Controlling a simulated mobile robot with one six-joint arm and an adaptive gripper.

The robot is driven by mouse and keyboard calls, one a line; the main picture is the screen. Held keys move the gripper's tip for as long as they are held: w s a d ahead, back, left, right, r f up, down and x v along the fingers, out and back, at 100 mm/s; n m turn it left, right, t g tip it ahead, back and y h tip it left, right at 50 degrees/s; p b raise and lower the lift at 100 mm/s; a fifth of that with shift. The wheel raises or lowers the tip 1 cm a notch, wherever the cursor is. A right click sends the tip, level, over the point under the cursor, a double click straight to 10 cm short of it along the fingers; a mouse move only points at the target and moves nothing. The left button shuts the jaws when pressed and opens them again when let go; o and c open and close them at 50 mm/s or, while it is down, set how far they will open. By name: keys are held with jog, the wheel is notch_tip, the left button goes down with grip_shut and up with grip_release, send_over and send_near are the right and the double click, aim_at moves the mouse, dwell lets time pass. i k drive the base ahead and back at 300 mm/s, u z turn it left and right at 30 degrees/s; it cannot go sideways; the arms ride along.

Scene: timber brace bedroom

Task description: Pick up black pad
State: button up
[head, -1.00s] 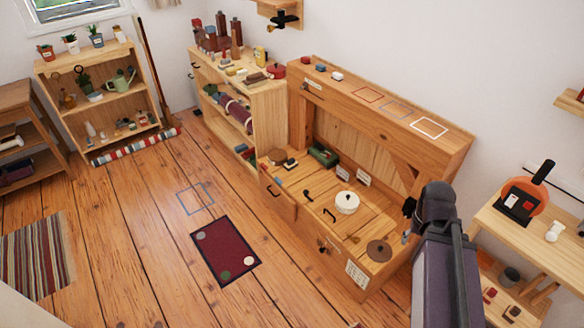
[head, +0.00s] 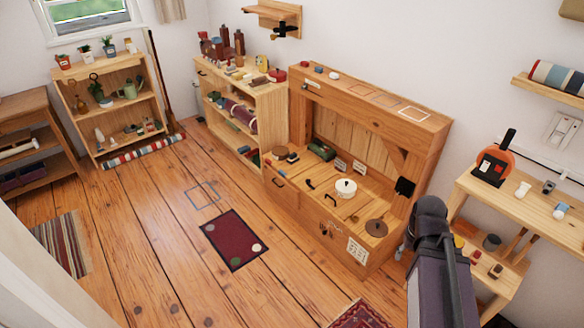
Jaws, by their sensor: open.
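A black square pad (head: 404,187) shows at the right end of the wooden hutch, above its worktop and just left of the top of my arm. It looks flat and seems to hang there; what holds it is too small to tell. My arm rises from the bottom right of the head view, with its upper end just below and right of the pad in the picture. My gripper's fingers cannot be made out; the arm hides that area.
The hutch (head: 380,108) has a white pot (head: 345,188) and a round brown disc (head: 376,228) on its worktop. A shelf table (head: 510,205) with small items stands right. A dark red mat (head: 233,240) and a patterned rug (head: 358,316) lie on the floor. Floor is open left.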

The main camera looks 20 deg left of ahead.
aim_at(293, 158)
jog(key=k, duration=0.45)
jog(key=u, duration=0.5)
jog(key=i, duration=0.9)
jog(key=u, duration=0.75)
jog(key=i, duration=1.6)
jog(key=z, duration=0.5)
jog(key=i, duration=0.9)
jog(key=z, duration=0.45)
